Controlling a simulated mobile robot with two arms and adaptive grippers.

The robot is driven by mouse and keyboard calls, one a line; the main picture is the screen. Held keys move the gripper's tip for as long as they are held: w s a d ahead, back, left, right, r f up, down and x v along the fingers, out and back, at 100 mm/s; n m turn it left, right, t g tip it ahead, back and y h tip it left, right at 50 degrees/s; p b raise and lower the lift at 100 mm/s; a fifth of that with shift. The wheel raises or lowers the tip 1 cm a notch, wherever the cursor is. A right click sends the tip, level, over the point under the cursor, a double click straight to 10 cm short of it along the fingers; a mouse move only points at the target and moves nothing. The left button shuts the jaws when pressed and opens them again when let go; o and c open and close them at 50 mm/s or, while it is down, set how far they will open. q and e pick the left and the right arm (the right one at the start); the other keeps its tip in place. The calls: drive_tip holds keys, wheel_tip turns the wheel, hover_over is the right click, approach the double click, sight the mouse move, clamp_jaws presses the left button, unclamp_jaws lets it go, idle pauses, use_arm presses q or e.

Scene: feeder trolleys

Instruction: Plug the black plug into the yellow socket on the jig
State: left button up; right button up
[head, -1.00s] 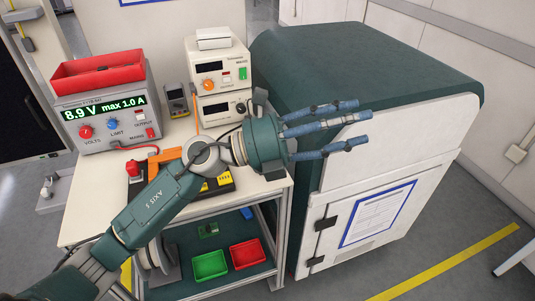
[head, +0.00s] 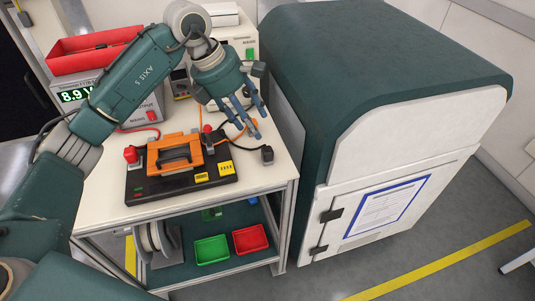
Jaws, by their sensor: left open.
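A black jig (head: 150,187) lies on the trolley's white top, with an orange handled part on it. Two yellow blocks sit at its right end: the larger yellow socket (head: 227,168) and a smaller yellow block (head: 201,177). A small black block that looks like the black plug (head: 267,154) stands on the tabletop right of the jig, apart from it. My left gripper (head: 243,122) is open and empty, its blue fingers pointing down above the table, behind and left of the plug. My right gripper is not in view.
A power supply (head: 148,110) with a red tray (head: 70,62) on top stands at the back left, partly behind my left arm. A large green and white cabinet (head: 400,120) borders the trolley's right side. Green (head: 212,249) and red bins (head: 250,239) sit on the lower shelf.

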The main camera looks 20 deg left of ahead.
use_arm(q)
hover_over(266, 149)
drive_tip(key=a, duration=0.2)
wheel_tip(266, 149, down, 5)
drive_tip(key=shift+s+r+p, duration=0.15)
drive_tip(key=shift+s+p, duration=0.05)
drive_tip(key=shift+p, duration=0.2)
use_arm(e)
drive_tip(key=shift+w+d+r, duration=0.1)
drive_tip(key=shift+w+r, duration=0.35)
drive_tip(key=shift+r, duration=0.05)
use_arm(q)
drive_tip(key=shift+s+d+f, duration=0.1)
drive_tip(key=shift+d+f, duration=0.05)
drive_tip(key=shift+f, duration=0.1)
drive_tip(key=p+x, duration=0.2)
drive_tip(key=x, duration=0.1)
drive_tip(key=shift+s+d+f, duration=0.15)
drive_tip(key=shift+s+f, duration=0.15)
drive_tip(key=shift+w+d+f, duration=0.15)
drive_tip(key=shift+f, duration=0.4)
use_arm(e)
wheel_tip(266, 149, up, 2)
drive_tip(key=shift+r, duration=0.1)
use_arm(q)
drive_tip(key=c, duration=1)
